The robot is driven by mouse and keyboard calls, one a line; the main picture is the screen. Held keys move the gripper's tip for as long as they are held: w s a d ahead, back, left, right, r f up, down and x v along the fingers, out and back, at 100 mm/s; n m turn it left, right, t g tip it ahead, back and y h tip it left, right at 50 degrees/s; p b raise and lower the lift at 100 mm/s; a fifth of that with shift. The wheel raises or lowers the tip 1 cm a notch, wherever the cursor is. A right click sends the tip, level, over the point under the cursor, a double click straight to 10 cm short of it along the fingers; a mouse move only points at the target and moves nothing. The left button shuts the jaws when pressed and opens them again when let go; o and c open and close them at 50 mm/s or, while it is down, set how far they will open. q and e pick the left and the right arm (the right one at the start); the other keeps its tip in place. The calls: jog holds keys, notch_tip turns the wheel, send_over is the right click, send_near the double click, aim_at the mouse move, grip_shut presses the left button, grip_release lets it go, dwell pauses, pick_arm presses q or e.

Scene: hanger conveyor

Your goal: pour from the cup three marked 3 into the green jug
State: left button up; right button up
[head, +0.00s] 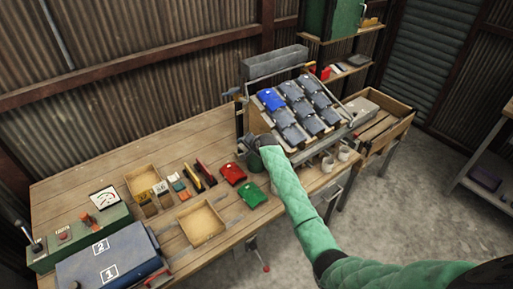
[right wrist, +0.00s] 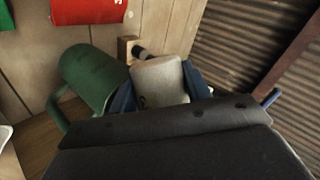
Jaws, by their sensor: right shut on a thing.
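I cannot tell whether the cup is tilted or whether anything flows. My left gripper is out of view.
Two white cups (head: 328,164) stand under the rack (head: 300,106). A red packet (head: 232,174) and a green packet (head: 251,195) lie on the bench (head: 110,165) to the left. Wooden trays (head: 201,223) and a blue box (head: 112,262) are further left.

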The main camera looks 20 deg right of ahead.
jog(key=shift+n+h, duration=0.5)
jog(key=shift+h, duration=0.1)
jog(key=shift+d+n+t+h, duration=0.1)
jog(key=shift+n+t+h, duration=0.6)
jog(key=shift+h, duration=0.3)
jog(key=shift+d+f+n+t+h+b, duration=0.2)
jog(key=shift+f+n+t+h+b, duration=0.35)
jog(key=shift+b, duration=0.65)
jog(key=shift+w+d+n+h+b, duration=0.2)
jog(key=shift+n+h+b, duration=0.45)
jog(key=shift+b, duration=0.55)
jog(key=shift+d+t, duration=0.1)
jog(key=shift+t, duration=0.15)
jog(key=shift+r+b, duration=0.15)
jog(key=shift+b, duration=0.15)
